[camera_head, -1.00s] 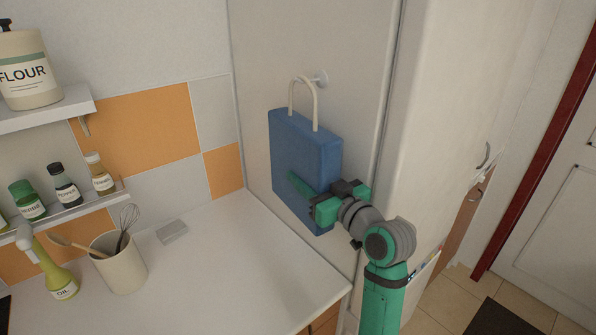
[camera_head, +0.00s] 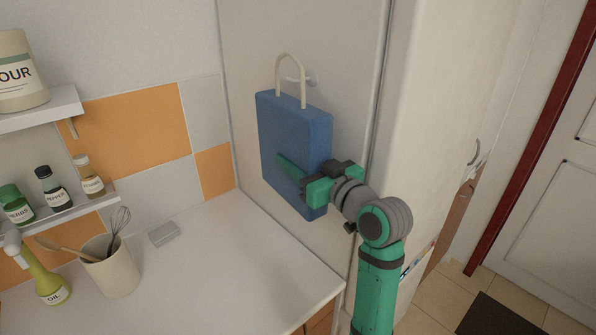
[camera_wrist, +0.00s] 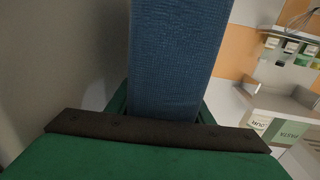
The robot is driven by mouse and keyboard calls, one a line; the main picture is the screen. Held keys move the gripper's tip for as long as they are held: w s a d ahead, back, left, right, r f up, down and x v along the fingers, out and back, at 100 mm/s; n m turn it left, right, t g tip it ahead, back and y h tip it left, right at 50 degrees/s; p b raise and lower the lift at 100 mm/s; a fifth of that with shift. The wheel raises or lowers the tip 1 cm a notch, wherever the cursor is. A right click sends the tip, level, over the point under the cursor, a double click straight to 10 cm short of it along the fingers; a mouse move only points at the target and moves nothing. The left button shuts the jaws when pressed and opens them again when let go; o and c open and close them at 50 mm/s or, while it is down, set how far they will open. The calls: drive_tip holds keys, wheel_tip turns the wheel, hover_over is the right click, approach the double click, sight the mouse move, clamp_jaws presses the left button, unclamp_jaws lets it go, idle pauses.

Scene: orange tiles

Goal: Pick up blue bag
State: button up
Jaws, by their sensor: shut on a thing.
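The blue bag (camera_head: 292,131) has a white loop handle (camera_head: 291,72) and hangs upright in front of the pale side panel. The top of the handle is above the white wall hook (camera_head: 312,79), and the handle appears off the hook. My gripper (camera_head: 292,172) is shut on the lower part of the bag from the right, one green finger across its front face. In the wrist view the bag (camera_wrist: 172,60) fills the middle between the fingers; the far finger is mostly hidden by it.
A white counter (camera_head: 215,265) lies below and left, with a utensil cup (camera_head: 112,268), an oil bottle (camera_head: 47,278) and a small grey block (camera_head: 164,235). Shelves with spice jars (camera_head: 52,187) and a flour canister (camera_head: 18,72) are on the left. A tall pale cabinet (camera_head: 430,110) stands right.

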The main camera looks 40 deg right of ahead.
wheel_tip(320, 180, up, 3)
drive_tip(key=shift+w+a+f, duration=0.15)
drive_tip(key=shift+f, duration=0.05)
drive_tip(key=s+a, duration=0.1)
drive_tip(key=a, duration=1.8)
drive_tip(key=shift+s+a+f, duration=0.15)
drive_tip(key=shift+s+a, duration=0.05)
drive_tip(key=shift+s, duration=0.2)
